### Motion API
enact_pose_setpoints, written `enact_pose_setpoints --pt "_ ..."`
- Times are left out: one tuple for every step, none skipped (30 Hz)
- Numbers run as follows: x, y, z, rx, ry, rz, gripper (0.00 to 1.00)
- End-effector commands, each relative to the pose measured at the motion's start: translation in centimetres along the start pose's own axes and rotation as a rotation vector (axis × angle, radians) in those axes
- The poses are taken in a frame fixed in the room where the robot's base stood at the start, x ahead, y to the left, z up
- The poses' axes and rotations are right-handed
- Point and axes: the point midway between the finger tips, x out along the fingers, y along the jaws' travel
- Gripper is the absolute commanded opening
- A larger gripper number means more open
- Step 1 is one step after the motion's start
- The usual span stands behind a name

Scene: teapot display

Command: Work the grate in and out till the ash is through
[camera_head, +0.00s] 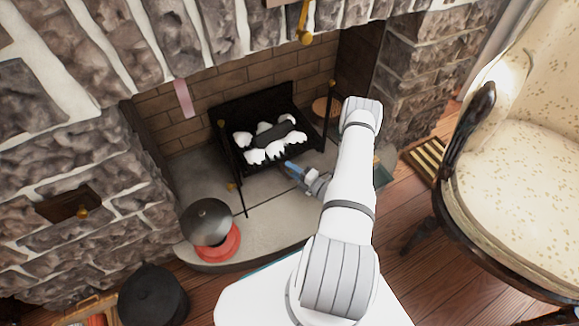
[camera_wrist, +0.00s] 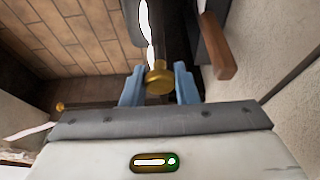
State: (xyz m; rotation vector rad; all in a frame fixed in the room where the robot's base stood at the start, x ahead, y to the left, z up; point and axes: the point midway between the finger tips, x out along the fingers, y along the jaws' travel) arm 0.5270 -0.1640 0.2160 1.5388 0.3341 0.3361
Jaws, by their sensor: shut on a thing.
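The black grate (camera_head: 262,105) stands in the fireplace, with white ashy lumps (camera_head: 283,150) and a dark log (camera_head: 280,136) in its basket. My gripper (camera_head: 292,168) is low at the front of the grate, above the stone hearth. In the wrist view, my gripper's blue fingers (camera_wrist: 158,82) are shut on a round brass knob (camera_wrist: 158,78), one finger on each side. Dark metal runs back from the knob. Whether the knob joins the grate is hard to tell, and the space under the basket is hidden.
A grey domed lid (camera_head: 207,221) sits on a red round thing (camera_head: 218,249) at the hearth's left. Thin black posts with brass tips (camera_head: 221,124) flank the grate. A black pot (camera_head: 152,295) stands front left, an armchair (camera_head: 530,170) right. The hearth's middle is clear.

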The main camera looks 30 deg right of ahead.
Motion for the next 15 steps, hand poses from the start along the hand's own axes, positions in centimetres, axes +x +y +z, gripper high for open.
enact_pose_setpoints --pt "-0.42 -0.17 -0.20 0.011 -0.005 -0.003 0.00" --pt "-0.44 -0.18 -0.21 0.011 -0.005 -0.003 0.00" --pt "-0.45 -0.19 -0.22 0.012 -0.005 -0.003 0.29" --pt "-0.45 -0.20 -0.23 0.012 -0.005 -0.003 0.31" --pt "-0.43 -0.20 -0.23 0.012 -0.005 -0.003 0.34" --pt "-0.39 -0.18 -0.22 0.011 -0.004 -0.003 0.37" --pt "-0.37 -0.17 -0.21 0.011 -0.004 -0.003 0.40" --pt "-0.35 -0.16 -0.20 0.010 -0.004 -0.002 0.42" --pt "-0.32 -0.14 -0.19 0.010 -0.004 -0.002 0.45" --pt "-0.31 -0.14 -0.18 0.009 -0.003 -0.002 0.46" --pt "-0.29 -0.13 -0.18 0.009 -0.003 -0.002 0.46" --pt "-0.27 -0.12 -0.17 0.009 -0.003 -0.002 0.46" --pt "-0.26 -0.12 -0.17 0.008 -0.003 -0.002 0.46" --pt "-0.25 -0.11 -0.17 0.008 -0.003 -0.002 0.46" --pt "-0.24 -0.11 -0.16 0.008 -0.003 -0.002 0.46"
